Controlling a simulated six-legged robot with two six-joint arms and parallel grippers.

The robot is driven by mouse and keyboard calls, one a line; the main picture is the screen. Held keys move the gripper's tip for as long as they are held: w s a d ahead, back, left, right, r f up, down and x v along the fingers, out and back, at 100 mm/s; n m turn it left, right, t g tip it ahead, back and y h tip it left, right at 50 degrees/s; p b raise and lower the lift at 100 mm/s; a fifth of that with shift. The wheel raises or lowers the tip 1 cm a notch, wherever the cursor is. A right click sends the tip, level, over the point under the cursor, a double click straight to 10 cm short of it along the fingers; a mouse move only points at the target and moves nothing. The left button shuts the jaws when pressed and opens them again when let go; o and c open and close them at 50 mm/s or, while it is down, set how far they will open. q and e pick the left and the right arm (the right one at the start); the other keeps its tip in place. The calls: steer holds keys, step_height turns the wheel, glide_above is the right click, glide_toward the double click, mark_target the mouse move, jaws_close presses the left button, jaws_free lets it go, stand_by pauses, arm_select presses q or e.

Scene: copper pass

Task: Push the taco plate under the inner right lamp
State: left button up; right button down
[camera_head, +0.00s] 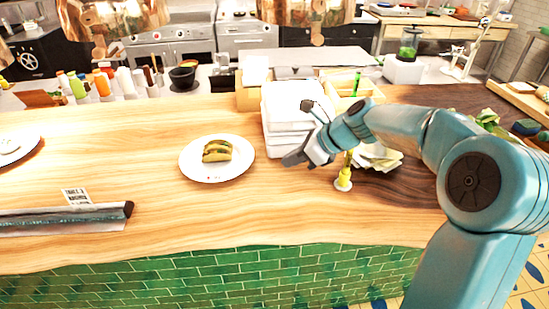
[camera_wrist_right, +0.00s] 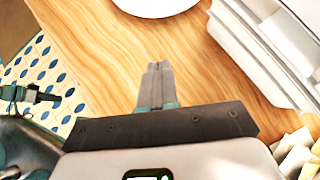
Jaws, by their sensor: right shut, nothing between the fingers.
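The taco plate (camera_head: 190,165) is a round white plate on the wooden counter (camera_head: 150,225), left of my right gripper. Tacos (camera_head: 217,151) sit on it. My right gripper (camera_head: 287,161) is shut and empty, apart from the plate's right side. In the right wrist view the shut fingers (camera_wrist_right: 158,68) point toward a white plate rim (camera_wrist_right: 155,8), with bare wood between. My left gripper is not in view.
A stack of white boxes (camera_head: 285,100) stands behind my right gripper. A yellow bottle (camera_head: 344,178) and napkins (camera_head: 378,158) are beside my right arm. Another plate (camera_head: 15,148) is at the left edge. Wood around the taco plate is clear.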

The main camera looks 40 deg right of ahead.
steer(key=x, duration=0.9)
steer(key=shift+s+a, duration=0.15)
steer(key=shift+a, duration=0.05)
steer(key=w, duration=0.1)
steer(key=w+a+p, duration=0.1)
steer(key=w, duration=0.1)
steer(key=shift+w+a+p, duration=0.15)
steer(key=shift+a+p, duration=0.15)
steer(key=shift+p, duration=0.05)
steer(key=shift+w, duration=0.15)
steer(key=shift+w, duration=0.1)
steer(key=shift+a, duration=0.1)
